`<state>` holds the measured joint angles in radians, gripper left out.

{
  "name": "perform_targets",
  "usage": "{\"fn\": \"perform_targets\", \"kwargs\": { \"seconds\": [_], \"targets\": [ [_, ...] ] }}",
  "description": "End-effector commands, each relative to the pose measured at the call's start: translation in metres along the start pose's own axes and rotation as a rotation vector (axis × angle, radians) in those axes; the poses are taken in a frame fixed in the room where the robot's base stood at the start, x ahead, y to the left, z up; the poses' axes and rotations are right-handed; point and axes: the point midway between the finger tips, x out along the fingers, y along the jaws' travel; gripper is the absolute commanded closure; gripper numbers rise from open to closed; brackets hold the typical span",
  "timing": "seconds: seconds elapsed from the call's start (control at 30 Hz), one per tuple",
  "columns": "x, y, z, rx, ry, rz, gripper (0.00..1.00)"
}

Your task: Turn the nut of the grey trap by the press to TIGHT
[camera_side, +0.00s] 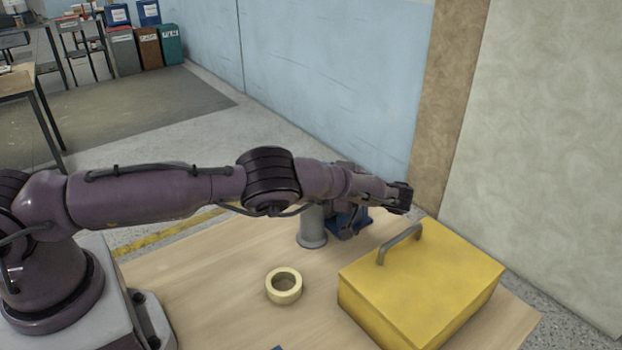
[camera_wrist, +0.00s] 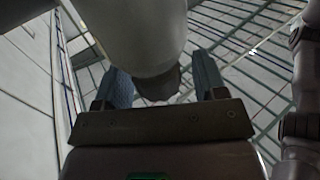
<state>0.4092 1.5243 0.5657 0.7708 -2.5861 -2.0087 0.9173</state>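In the wrist view, the two fingers of my gripper (camera_wrist: 160,66) stand well apart. A thick pale grey tube (camera_wrist: 135,30) reaches down between them and ends in a darker part (camera_wrist: 158,84). A gap shows between this end and the right finger; contact on the left is unclear. I cannot tell whether the tube belongs to the grey trap, and I make out no nut or TIGHT mark. In the side view, my arm reaches across the table.
A yellow box (camera_side: 425,285) with a grey handle stands at the table's right, close to my arm's end. A cream tape roll (camera_side: 284,287) lies on the wooden table (camera_side: 215,285).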

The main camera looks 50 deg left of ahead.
Motion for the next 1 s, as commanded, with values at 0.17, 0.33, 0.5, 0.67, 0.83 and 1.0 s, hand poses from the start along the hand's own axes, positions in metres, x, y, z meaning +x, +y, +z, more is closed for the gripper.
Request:
{"fn": "perform_targets", "kwargs": {
  "seconds": [0.17,0.33,0.5,0.67,0.83,1.0],
  "targets": [
    [-0.001,0.0,-0.002,-0.003,-0.001,0.001,0.35],
    [-0.001,0.0,-0.018,-0.003,-0.003,-0.001,0.35],
    [0.003,-0.007,-0.041,0.0,-0.003,-0.003,0.35],
    [0.011,-0.021,-0.06,0.0,-0.003,-0.001,0.35],
    [0.021,-0.038,-0.084,-0.001,-0.003,-0.001,0.35],
    [0.033,-0.06,-0.1,0.0,-0.002,0.001,0.35]
  ]
}}
